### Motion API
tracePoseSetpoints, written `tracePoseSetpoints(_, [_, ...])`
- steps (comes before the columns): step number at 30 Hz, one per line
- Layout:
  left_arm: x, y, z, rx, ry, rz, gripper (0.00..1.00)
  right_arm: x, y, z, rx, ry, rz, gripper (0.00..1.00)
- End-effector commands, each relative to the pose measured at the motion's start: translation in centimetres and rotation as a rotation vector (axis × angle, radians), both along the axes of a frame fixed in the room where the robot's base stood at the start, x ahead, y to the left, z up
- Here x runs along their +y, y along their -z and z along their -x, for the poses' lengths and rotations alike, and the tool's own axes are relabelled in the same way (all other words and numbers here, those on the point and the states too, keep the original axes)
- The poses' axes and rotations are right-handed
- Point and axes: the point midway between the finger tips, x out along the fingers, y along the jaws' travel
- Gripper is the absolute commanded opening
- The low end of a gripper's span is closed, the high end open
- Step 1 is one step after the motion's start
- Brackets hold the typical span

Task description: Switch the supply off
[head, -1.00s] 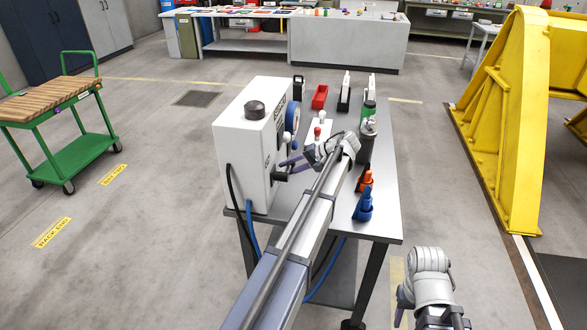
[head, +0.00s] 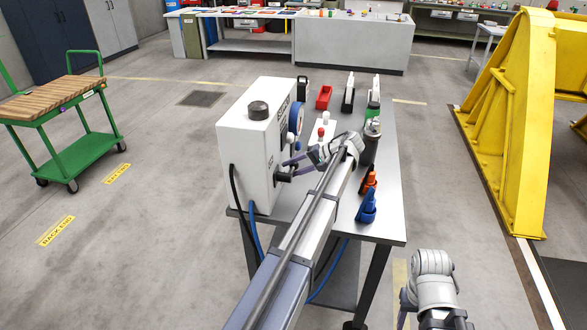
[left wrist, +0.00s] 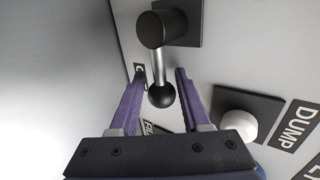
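The white supply box (head: 248,150) stands on the left part of the metal table. Its panel side carries a black-knobbed lever (left wrist: 161,70), which points toward my gripper in the left wrist view. My left gripper (head: 291,165) is at that panel. In the left wrist view its two purple fingers (left wrist: 160,78) are open, one on each side of the lever, with gaps between. The label beside the lever is partly hidden by the fingers. My right gripper (head: 408,306) hangs low at the right of the table, away from the box; its finger opening is unclear.
A white-knobbed valve (left wrist: 236,125) sits right of the lever near a DUMP label (left wrist: 298,124). On the table (head: 385,215) are a dark canister (head: 371,142), an orange item (head: 369,182), a blue item (head: 366,206) and a red bin (head: 324,97). A yellow frame (head: 515,130) stands right.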

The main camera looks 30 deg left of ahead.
Motion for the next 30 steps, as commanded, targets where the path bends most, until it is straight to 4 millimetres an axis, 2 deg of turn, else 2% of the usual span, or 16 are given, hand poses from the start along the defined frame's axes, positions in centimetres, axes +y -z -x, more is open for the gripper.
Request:
tracePoseSetpoints(8, [-0.7,-0.7,-0.1,0.001,0.0,0.0,0.47,0.0,-0.7,0.0,0.0,0.0,0.0,0.5])
tracePoseSetpoints(18, [-4.7,-3.8,-1.5,0.0,0.002,0.0,0.47,0.0,-3.8,0.0,0.0,0.0,0.0,0.5])
tracePoseSetpoints(22, [-6.0,-4.4,-1.8,-0.001,0.001,0.0,0.47,0.0,-4.4,0.0,0.0,0.0,0.0,0.5])
tracePoseSetpoints(30, [-6.3,-4.3,-1.8,-0.001,-0.001,0.0,0.47,0.0,-4.3,0.0,0.0,0.0,0.0,0.5])
